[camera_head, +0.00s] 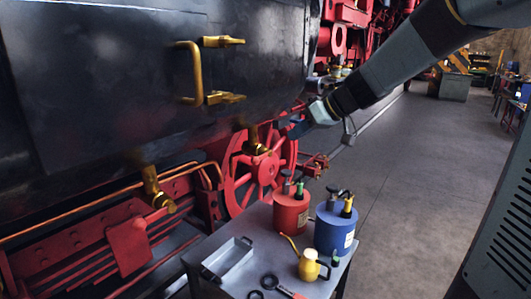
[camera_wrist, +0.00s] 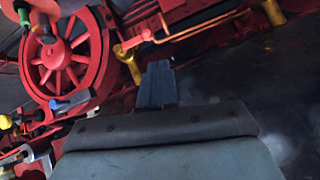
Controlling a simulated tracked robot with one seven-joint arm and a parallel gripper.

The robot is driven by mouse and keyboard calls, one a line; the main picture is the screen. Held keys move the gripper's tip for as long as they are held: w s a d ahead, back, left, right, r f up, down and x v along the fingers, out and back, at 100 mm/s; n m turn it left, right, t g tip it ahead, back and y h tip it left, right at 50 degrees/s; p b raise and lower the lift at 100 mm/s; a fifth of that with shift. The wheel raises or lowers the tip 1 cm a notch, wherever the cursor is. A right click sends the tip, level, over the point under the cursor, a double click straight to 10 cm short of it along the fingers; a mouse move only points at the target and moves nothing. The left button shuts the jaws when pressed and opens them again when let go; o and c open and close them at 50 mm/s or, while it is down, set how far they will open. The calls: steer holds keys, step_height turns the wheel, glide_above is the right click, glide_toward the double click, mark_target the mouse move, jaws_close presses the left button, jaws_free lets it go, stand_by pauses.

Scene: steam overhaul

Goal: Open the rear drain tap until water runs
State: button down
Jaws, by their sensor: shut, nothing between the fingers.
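Two brass drain taps hang below the dark tank side in the head view. One tap (camera_head: 256,143) is in front of the red spoked wheel; the other tap (camera_head: 155,188) is lower left. I cannot tell which is the rear one. My gripper (camera_head: 290,129) is just right of the tap by the wheel, apparently apart from it. In the wrist view my gripper's fingers (camera_wrist: 157,84) are together and empty, with brass fittings beyond them near the wheel (camera_wrist: 127,62) and at the top right (camera_wrist: 272,12). No running water shows.
A grey table (camera_head: 213,283) at the lower middle holds a red can (camera_head: 290,212), a blue can (camera_head: 334,232), a yellow oil can (camera_head: 309,266) and a tray (camera_head: 228,260). A brass handle (camera_head: 190,75) sticks out of the tank side. The floor (camera_head: 410,170) at right is clear.

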mark_target(265, 152)
steer(key=shift+n+t+y, duration=0.4)
steer(key=shift+n+y, duration=0.1)
steer(key=shift+y, duration=0.1)
steer(key=w+x, duration=0.1)
steer(key=x, duration=0.4)
steer(key=d+x, duration=0.1)
steer(key=x, duration=0.4)
steer(key=w+d+f+x, duration=0.1)
steer(key=x, duration=0.4)
steer(key=shift+w+f, duration=0.1)
steer(key=shift+w, duration=0.3)
steer(key=shift+w+d, duration=0.1)
steer(key=shift+d, duration=0.05)
